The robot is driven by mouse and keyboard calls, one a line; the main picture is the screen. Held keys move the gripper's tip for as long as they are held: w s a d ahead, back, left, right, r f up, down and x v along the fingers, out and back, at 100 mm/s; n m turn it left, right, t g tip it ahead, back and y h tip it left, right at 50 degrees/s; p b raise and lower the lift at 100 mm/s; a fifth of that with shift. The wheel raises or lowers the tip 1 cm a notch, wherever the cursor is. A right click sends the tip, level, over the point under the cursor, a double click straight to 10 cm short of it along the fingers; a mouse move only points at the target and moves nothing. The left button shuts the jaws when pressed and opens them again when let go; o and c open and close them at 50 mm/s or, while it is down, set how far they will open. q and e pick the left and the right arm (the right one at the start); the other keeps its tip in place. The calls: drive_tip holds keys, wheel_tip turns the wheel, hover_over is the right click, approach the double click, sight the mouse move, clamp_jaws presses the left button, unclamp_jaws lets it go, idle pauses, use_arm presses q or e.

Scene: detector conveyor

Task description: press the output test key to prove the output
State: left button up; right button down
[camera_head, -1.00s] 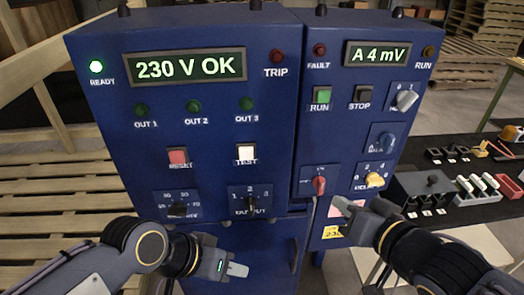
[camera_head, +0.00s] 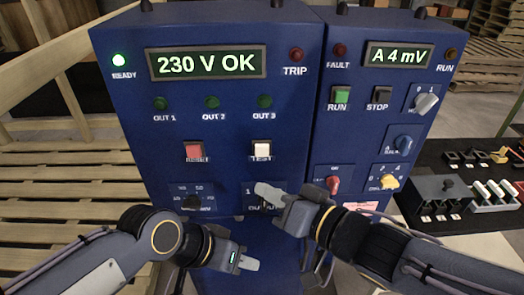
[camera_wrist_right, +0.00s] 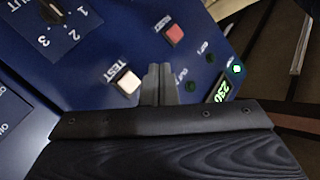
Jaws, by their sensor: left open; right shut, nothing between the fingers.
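The white TEST key (camera_head: 262,149) sits on the blue left cabinet (camera_head: 215,75), under the OUT 3 lamp. It also shows in the right wrist view (camera_wrist_right: 126,82), just left of the fingertips. My right gripper (camera_head: 266,191) is shut and empty, in front of the panel just below the TEST key and apart from it in the picture. It partly hides the output selector (camera_head: 269,206). The display (camera_head: 207,63) reads 230 V OK. My left gripper (camera_head: 250,263) is open and empty, low in front of the cabinet.
The red RESET key (camera_head: 194,151) is left of TEST. The OUT lamps (camera_head: 212,102) look dark green and the READY lamp (camera_head: 119,60) is lit. The right cabinet (camera_head: 365,120) carries RUN, STOP and several knobs. A black table (camera_head: 475,165) with parts stands at right.

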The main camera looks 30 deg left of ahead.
sight(255, 152)
drive_tip(key=w+a+p, duration=0.2)
drive_tip(key=w+a, duration=0.2)
drive_tip(key=w, duration=0.2)
drive_tip(key=shift+w, duration=0.25)
idle(1.9)
drive_tip(key=shift+w+a+p, duration=0.2)
drive_tip(key=shift+w+p, duration=0.2)
drive_tip(key=shift+p, duration=0.1)
drive_tip(key=shift+w+a+p, duration=0.25)
drive_tip(key=shift+w+p, duration=0.15)
idle(0.6)
idle(0.3)
drive_tip(key=shift+s+d+b, duration=0.3)
drive_tip(key=shift+s+d, duration=0.15)
drive_tip(key=shift+s, duration=0.3)
